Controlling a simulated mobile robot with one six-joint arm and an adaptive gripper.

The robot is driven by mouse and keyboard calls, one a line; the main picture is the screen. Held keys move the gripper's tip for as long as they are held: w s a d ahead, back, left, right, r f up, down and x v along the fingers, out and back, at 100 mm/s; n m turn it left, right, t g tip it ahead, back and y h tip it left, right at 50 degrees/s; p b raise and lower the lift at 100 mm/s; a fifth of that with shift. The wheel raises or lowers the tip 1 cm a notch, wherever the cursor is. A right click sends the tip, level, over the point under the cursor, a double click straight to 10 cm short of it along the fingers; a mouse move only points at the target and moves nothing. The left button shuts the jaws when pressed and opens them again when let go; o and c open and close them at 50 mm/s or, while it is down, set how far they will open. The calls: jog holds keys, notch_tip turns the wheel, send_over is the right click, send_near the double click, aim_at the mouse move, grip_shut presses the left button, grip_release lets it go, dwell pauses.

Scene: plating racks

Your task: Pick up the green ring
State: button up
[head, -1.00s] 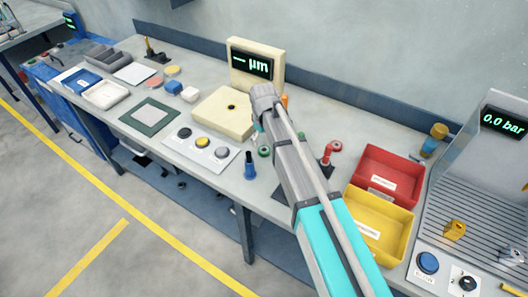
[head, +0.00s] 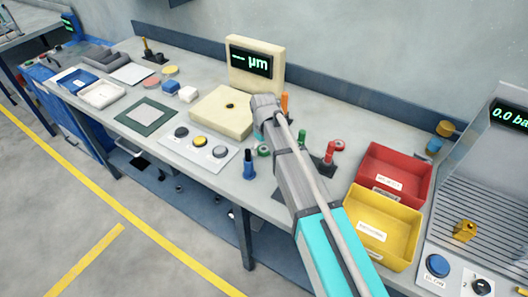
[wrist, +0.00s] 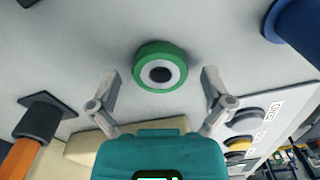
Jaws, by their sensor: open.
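In the head view my arm hides most of the gripper.
A panel with round buttons (head: 200,147) and a cream gauge block (head: 222,112) are to the left. An orange post (wrist: 28,143) shows in the wrist view. Red (head: 397,163) and yellow (head: 373,257) bins stand right.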

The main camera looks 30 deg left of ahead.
dwell(0.4)
jog(key=c, duration=1)
jog(key=shift+r, duration=0.1)
notch_tip(320, 180, up, 10)
jog(key=p, duration=1)
jog(key=shift+a, duration=0.15)
dwell(0.4)
